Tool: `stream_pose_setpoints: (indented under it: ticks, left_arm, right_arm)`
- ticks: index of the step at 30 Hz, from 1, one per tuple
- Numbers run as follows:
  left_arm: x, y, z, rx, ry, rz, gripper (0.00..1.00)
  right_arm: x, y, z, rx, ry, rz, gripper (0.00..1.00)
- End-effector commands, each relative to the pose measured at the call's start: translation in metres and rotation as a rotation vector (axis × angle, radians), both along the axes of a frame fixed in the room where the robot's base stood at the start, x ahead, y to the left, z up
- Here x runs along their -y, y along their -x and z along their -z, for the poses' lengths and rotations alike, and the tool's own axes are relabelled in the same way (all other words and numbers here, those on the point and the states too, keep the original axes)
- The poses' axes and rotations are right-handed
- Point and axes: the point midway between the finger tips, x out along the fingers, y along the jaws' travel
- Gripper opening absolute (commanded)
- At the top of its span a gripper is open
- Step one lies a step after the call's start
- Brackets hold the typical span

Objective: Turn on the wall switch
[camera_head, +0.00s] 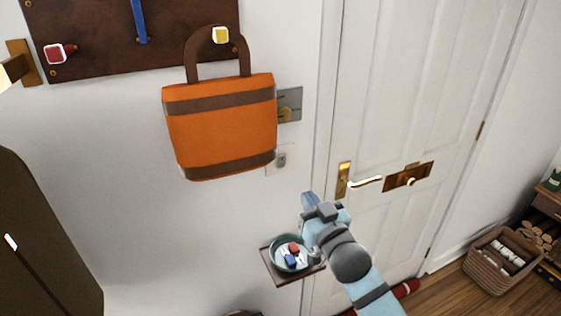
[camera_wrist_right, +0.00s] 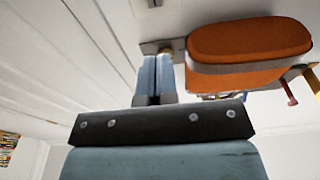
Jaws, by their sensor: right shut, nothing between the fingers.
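A white wall plate with a small grey switch (camera_head: 281,160) is on the white wall, just left of the door frame. Its left part is hidden behind the lower right edge of an orange bag (camera_head: 220,130). Above it is a grey metal plate (camera_head: 291,98) with a brass knob (camera_head: 286,115), also partly behind the bag. My right gripper (camera_head: 308,198) is shut and empty, below and right of the switch and apart from it in the picture. In the right wrist view the closed fingers (camera_wrist_right: 156,72) show beside the bag (camera_wrist_right: 250,42). My left gripper is not in view.
The bag hangs from a yellow-tipped peg (camera_head: 220,35) on a dark board (camera_head: 100,50). A small shelf with a bowl (camera_head: 275,257) holding small items is just left of my right wrist.

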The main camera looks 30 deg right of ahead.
Motion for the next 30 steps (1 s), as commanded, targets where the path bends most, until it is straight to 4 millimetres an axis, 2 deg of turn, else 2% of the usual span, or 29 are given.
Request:
stream_pose_setpoints:
  ticks: [5,8,11,21,27,30]
  left_arm:
    - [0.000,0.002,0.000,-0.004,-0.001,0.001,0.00]
    - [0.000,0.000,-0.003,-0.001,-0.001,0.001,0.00]
    - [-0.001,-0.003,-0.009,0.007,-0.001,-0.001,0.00]
    - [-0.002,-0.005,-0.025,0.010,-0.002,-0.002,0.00]
    - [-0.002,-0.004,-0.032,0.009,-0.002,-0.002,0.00]
    - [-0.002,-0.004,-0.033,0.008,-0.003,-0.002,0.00]
  right_arm:
    - [0.000,-0.002,0.000,-0.001,0.001,-0.001,0.00]
    - [0.000,-0.011,-0.002,-0.001,0.002,-0.001,0.00]
    - [0.002,-0.026,-0.006,0.000,0.003,-0.001,0.00]
    - [0.005,-0.098,-0.016,-0.001,0.002,-0.001,0.00]
    - [0.007,-0.127,-0.019,-0.002,0.001,-0.001,0.00]
    - [0.008,-0.134,-0.019,-0.003,0.002,-0.001,0.00]
